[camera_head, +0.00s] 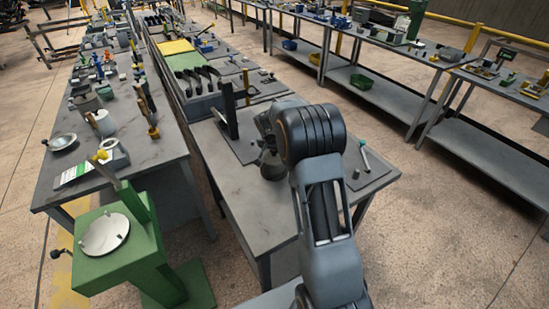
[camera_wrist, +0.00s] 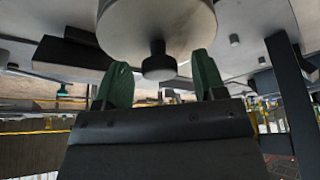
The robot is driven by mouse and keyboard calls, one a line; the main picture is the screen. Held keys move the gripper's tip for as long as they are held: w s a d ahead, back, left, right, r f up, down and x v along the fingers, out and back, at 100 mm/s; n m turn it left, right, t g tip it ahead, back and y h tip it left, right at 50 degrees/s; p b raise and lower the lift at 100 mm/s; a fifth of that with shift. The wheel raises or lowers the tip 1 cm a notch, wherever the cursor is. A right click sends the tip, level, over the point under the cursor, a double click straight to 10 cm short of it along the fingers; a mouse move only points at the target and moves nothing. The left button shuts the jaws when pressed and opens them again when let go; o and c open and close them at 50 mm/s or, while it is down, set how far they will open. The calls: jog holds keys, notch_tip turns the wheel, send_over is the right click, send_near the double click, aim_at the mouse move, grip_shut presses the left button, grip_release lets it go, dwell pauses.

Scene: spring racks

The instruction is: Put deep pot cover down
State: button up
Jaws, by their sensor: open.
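A wide, pale grey round cover with a dark knob (camera_wrist: 159,30) fills the top middle of the wrist view, which looks upside down. I take it for the deep pot cover. My gripper (camera_wrist: 162,60) is open, with one green finger on each side of the knob and gaps visible between. Nothing is clamped. In the head view, a dark grey rounded thing (camera_head: 272,168) stands on the near table (camera_head: 262,216) below my wrist, probably the same cover. My fingers are mostly hidden there by my arm. Whether the cover rests directly on the table or on something is unclear.
A dark upright post (camera_head: 229,110) on a flat plate stands left of my wrist. A green-handled tool (camera_head: 364,157) and a small dark cylinder (camera_head: 356,174) lie on a plate at the right. The table's front left is clear. A green stand (camera_head: 118,252) is nearby.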

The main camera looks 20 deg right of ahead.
jog(key=shift+w+d+f, duration=0.1)
jog(key=shift+f, duration=0.35)
jog(key=shift+c, duration=0.5)
grip_shut()
jog(key=shift+r, duration=0.1)
